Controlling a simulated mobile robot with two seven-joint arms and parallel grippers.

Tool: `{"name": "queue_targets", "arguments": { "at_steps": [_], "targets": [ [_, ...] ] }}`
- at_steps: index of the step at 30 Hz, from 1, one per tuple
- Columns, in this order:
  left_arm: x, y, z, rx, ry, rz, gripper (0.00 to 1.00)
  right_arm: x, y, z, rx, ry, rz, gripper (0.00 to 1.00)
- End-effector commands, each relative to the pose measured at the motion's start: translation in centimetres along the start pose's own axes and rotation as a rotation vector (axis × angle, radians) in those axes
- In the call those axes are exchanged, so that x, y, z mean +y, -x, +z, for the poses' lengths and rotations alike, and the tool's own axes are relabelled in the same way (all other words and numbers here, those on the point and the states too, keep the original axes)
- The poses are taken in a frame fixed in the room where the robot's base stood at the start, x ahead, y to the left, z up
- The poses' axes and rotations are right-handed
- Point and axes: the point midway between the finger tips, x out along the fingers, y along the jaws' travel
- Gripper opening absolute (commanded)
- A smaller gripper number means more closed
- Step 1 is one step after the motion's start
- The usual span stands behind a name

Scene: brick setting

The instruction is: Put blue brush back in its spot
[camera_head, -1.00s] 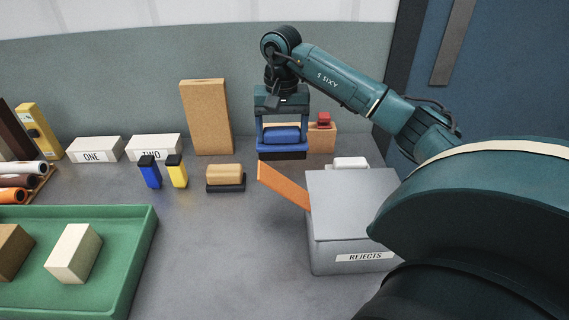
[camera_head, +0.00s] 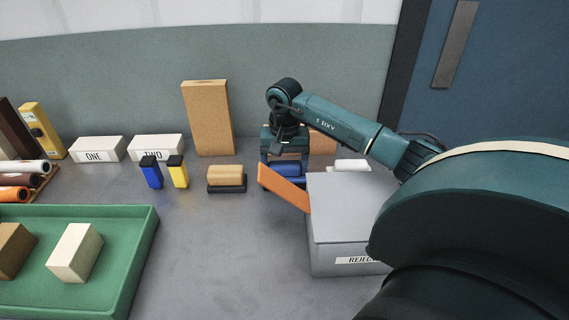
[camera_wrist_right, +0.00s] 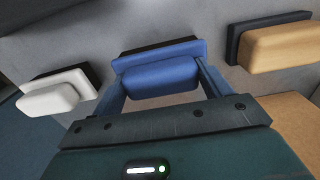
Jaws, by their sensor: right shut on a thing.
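The blue brush (camera_head: 287,170) is between the fingers of my right gripper (camera_head: 287,165), which is shut on it. It is low over the grey bench, behind the orange piece, which hides its lower edge. In the right wrist view the blue brush (camera_wrist_right: 158,75) sits between the two blue fingers of my right gripper (camera_wrist_right: 160,88), its long side across them. I cannot tell whether it touches the bench. A tan brush (camera_head: 226,175) stands to its left and a white brush (camera_head: 350,165) to its right, roughly in one row. My left gripper is not in view.
A grey REJECTS box (camera_head: 345,220) with an orange slanted piece (camera_head: 283,187) stands in front of the gripper. A tall cork-coloured block (camera_head: 208,118) is at the back. Blue and yellow markers (camera_head: 151,172) stand left. A green tray (camera_head: 145,240) fills the front left.

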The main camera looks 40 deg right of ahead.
Motion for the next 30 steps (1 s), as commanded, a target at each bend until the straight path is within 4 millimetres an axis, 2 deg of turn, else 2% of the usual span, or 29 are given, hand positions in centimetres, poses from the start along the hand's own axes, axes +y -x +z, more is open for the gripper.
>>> {"name": "queue_targets", "arguments": {
  "at_steps": [8, 9, 16, 25, 30],
  "targets": [
    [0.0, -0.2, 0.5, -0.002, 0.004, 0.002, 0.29, 0.0, -0.3, -0.1, 0.002, 0.0, -0.001, 0.52],
    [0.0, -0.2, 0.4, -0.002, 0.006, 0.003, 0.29, 0.0, -0.2, 0.0, 0.002, 0.0, -0.001, 0.79],
    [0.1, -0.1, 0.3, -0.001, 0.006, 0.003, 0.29, 0.0, -0.2, 0.0, 0.001, 0.0, 0.0, 0.98],
    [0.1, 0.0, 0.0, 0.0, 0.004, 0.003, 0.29, 0.0, 0.1, 0.0, 0.0, 0.0, -0.001, 0.99],
    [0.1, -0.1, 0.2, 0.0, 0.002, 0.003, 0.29, 0.0, 2.2, -0.2, 0.007, 0.001, -0.002, 0.99]
  ]
}}
